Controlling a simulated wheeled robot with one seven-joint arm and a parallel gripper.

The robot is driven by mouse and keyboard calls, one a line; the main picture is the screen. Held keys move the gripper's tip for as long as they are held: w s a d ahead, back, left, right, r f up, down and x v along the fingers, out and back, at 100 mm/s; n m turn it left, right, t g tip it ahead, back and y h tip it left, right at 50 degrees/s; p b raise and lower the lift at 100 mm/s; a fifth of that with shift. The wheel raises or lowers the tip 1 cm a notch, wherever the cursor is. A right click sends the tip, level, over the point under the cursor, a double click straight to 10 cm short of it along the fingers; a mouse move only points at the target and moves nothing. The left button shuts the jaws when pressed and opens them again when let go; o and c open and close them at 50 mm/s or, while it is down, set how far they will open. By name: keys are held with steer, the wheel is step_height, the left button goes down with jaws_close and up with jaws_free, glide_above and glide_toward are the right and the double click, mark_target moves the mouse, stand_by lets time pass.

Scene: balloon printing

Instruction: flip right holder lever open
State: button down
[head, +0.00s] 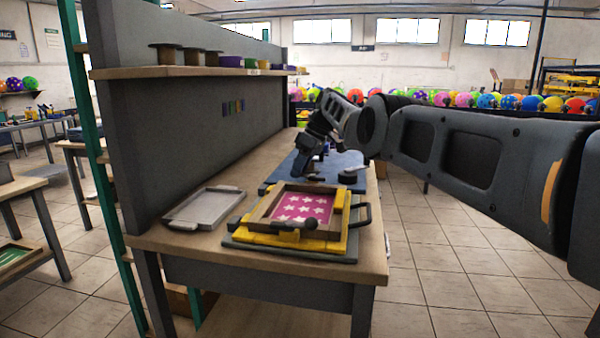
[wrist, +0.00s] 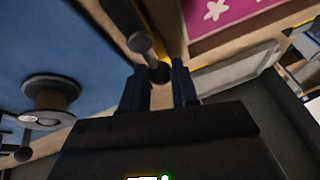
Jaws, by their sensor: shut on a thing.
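The holder lever (wrist: 149,57) is a dark bar with round knobs, in the wrist view beside the wooden screen frame. My gripper (wrist: 159,85) is shut on the lever's end knob, with a finger on each side of it. In the head view my gripper (head: 312,176) is low at the far edge of the frame and hides the lever there. The wooden frame (head: 262,212) holds a pink screen with white stars (head: 303,208) and lies on a yellow base (head: 290,240). A similar dark lever with a ball knob (head: 311,224) lies across its near edge.
A blue mat (head: 345,160) lies behind the frame, with a dark round fixture (wrist: 50,95) on it. A grey tray (head: 204,208) lies left of the frame. A dark handle (head: 367,213) sticks out right.

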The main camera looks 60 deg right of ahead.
stand_by(0.3)
steer(key=c, duration=0.9)
jaws_free()
steer(key=shift+o, duration=0.2)
steer(key=v, duration=0.7)
steer(key=shift+s+r+p, duration=0.15)
steer(key=shift+r+p, duration=0.15)
steer(key=shift+r, duration=0.05)
steer(key=shift+d, duration=0.1)
